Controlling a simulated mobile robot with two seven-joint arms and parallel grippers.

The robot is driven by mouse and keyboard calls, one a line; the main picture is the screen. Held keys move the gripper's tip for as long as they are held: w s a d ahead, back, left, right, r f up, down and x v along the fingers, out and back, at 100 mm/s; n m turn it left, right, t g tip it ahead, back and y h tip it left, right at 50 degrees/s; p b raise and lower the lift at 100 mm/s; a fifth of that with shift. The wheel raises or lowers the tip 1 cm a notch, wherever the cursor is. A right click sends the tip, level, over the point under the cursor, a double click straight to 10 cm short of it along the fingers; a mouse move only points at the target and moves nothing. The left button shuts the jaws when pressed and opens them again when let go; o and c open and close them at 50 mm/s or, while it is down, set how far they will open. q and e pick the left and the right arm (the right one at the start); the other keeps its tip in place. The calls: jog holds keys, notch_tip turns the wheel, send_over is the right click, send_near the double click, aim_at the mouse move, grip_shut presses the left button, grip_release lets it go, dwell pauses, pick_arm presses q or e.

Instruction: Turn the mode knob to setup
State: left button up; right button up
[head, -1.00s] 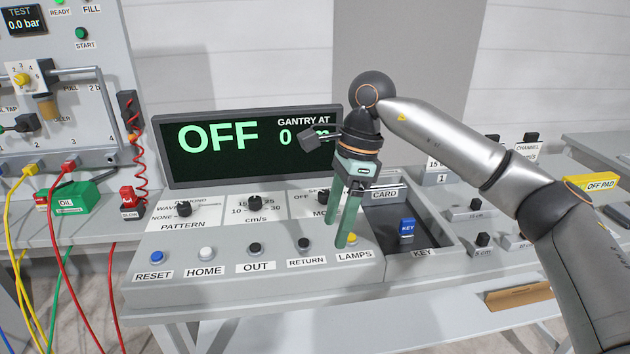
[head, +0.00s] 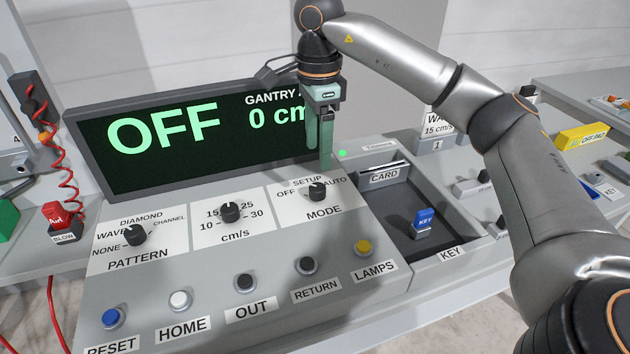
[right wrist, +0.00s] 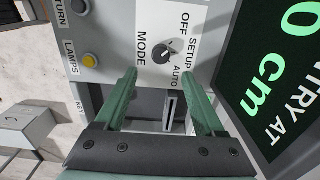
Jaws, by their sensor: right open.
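The mode knob (head: 317,192) is a small black knob on a white plate marked OFF, SETUP and AUTO, at the right of the console's upper row. It also shows in the right wrist view (right wrist: 166,53), just beyond the fingertips. Its exact pointer direction is hard to tell. My right gripper (head: 321,164) has green fingers pointing down behind the knob, near the SETUP and AUTO labels. In the right wrist view the gripper (right wrist: 160,74) is open and empty, its fingers apart and not around the knob. My left gripper is not in view.
The display (head: 200,135) reads OFF and GANTRY, close behind the right gripper. Pattern (head: 134,235) and speed (head: 230,212) knobs sit left of the mode knob. Several push buttons line the front, including yellow LAMPS (head: 363,247). A tray with a blue key (head: 424,218) lies to the right.

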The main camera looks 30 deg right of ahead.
aim_at(318, 187)
notch_tip(318, 187, down, 9)
jog(key=shift+w+f, duration=0.1)
dwell(0.3)
grip_shut()
dwell(0.5)
